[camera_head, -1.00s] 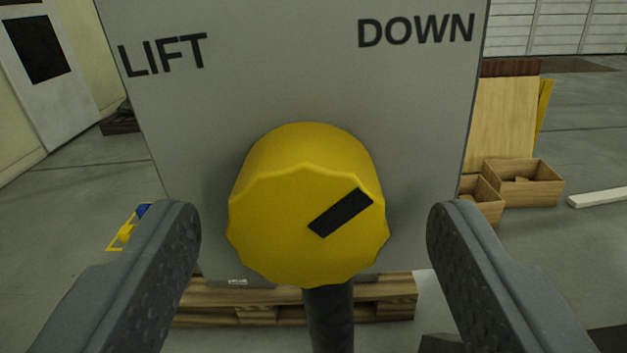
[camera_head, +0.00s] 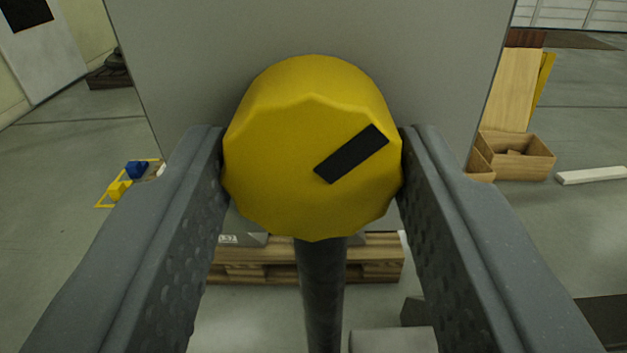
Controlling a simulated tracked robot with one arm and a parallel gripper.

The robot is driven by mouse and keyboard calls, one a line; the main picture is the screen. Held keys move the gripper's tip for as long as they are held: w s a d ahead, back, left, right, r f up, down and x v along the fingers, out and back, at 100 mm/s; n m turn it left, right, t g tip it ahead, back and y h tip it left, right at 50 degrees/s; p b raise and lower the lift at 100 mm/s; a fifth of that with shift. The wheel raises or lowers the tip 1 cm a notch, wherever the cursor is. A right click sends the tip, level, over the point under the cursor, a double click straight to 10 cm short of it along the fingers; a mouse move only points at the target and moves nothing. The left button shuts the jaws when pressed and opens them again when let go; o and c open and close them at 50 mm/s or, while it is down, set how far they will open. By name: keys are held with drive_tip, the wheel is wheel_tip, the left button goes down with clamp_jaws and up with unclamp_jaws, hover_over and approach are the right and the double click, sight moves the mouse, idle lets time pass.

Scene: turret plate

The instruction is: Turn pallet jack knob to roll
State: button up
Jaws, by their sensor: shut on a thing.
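The yellow knob (camera_head: 280,160) with scalloped sides sits on the front of a grey plate (camera_head: 420,60). A black pointer mark (camera_head: 352,154) on its face slants up to the right. My gripper (camera_head: 312,165) is shut on the knob, one finger against its left side and one against its right. No labels on the plate show in this view now. The plate stands on a dark post (camera_head: 320,295).
A wooden pallet (camera_head: 270,265) lies behind the post. Wooden boxes (camera_head: 515,160) and a leaning board (camera_head: 508,90) stand at right. A white bar (camera_head: 590,174) lies on the floor. Small blue and yellow items (camera_head: 136,170) lie at left. Open floor shows on both sides.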

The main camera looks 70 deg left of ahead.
drive_tip(key=n+b, duration=0.1)
drive_tip(key=n, duration=0.3)
drive_tip(key=shift+w+d+f+n+b, duration=0.1)
drive_tip(key=shift+d+f+n+b, duration=0.05)
drive_tip(key=shift+n+b, duration=1.45)
drive_tip(key=shift+n, duration=0.9)
drive_tip(key=o, duration=1)
drive_tip(key=p+v, duration=0.2)
drive_tip(key=v, duration=1.1)
drive_tip(key=shift+d+p, duration=0.4)
